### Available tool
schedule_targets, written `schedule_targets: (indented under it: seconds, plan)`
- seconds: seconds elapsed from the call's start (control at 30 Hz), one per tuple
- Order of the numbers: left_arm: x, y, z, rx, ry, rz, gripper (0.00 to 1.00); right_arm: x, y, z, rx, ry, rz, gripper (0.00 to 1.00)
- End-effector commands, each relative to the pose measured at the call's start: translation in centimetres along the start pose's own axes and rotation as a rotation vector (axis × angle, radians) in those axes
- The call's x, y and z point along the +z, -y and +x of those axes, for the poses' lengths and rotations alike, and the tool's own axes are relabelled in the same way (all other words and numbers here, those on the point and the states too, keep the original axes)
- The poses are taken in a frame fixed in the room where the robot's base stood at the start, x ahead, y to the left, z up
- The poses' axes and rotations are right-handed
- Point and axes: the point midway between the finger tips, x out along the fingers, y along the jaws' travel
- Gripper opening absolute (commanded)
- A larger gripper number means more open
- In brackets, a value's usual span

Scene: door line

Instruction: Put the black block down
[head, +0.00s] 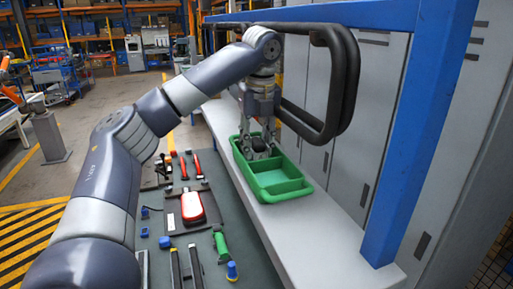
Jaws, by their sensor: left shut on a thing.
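My left gripper (257,152) points down into the far part of a green tray (288,188). It is shut on a small dark thing between its fingertips, which looks like the black block (258,146). The fingers hide much of the block, and I cannot tell whether it touches the tray floor. The tray has compartments, and its near ones look empty. It stands on a long light-grey shelf (318,238). My right gripper is not in view.
Black looped seals (345,85) hang from a blue frame (408,130) close to the right of my gripper. Grey cabinets stand behind. Left of the shelf, a lower bench holds a red-and-white tool (192,207), screwdrivers and other tools. Bare shelf lies in front of the tray.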

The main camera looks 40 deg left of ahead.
Motion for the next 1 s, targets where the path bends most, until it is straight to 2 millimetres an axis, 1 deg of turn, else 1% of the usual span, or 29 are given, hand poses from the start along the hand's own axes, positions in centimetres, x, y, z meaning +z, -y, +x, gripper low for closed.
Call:
schedule_targets:
  seconds: [0.07,0.17,0.47,0.6,0.63,0.67,1.0]
  plan:
    - [-0.1,0.0,0.7,0.001,-0.001,0.001,0.00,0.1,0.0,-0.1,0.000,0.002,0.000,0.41]
    - [-0.2,0.0,1.1,-0.001,0.000,0.000,0.00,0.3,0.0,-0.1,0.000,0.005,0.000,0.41]
    - [-0.2,0.0,1.2,-0.003,0.002,-0.001,0.00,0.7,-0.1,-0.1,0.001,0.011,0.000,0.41]
    - [-0.2,0.0,1.6,-0.001,0.001,-0.001,0.00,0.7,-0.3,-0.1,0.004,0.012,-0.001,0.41]
    - [-0.2,0.0,1.6,0.000,0.001,-0.001,0.37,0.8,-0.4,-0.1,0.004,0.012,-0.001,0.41]
    - [-0.2,0.0,1.6,-0.001,0.001,-0.001,0.41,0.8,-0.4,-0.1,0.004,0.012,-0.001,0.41]
    - [-0.2,0.0,1.5,-0.001,0.001,-0.001,0.41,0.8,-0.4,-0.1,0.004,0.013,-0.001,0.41]
